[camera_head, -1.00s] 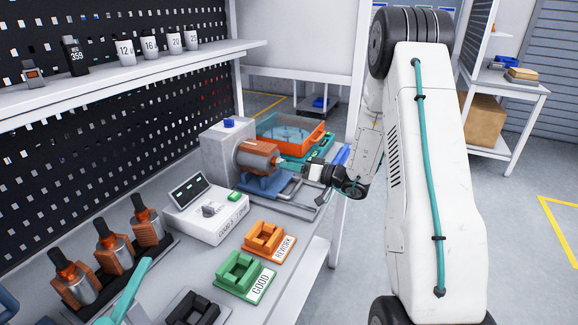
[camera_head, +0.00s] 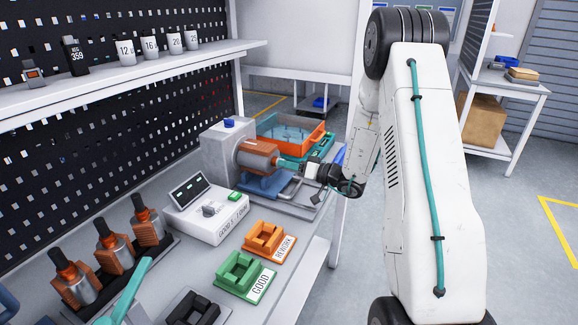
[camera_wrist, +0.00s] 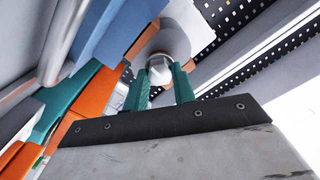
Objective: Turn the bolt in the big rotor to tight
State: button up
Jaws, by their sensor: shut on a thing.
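The big rotor (camera_head: 256,155), an orange and silver cylinder, lies sideways against a grey block-shaped stand (camera_head: 215,152) in the head view. My gripper (camera_head: 288,163) reaches it from the right, its teal fingers pointing at the rotor's near end. In the wrist view, the bolt (camera_wrist: 160,66) shows as a bright metal head at the centre of the rotor's round grey end face (camera_wrist: 172,38). My gripper (camera_wrist: 160,76) is shut on the bolt, one finger on each side. The head view hides the bolt, and its tightness cannot be told.
A control box (camera_head: 207,212) with a screen and knob stands in front. Orange REWORK (camera_head: 266,240) and green GOOD (camera_head: 240,275) holders sit nearby. An orange bin (camera_head: 290,135) is behind the rotor. Several smaller rotors (camera_head: 113,245) stand at left.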

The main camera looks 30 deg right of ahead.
jog(key=m, duration=0.3)
jog(key=shift+m, duration=0.4)
jog(key=m, duration=1.3)
jog(key=shift+m, duration=0.3)
jog(key=m, duration=0.3)
jog(key=shift+m, duration=0.3)
jog(key=m, duration=0.4)
jog(key=shift+f, duration=0.1)
jog(key=m, duration=0.9)
jog(key=shift+m, duration=0.3)
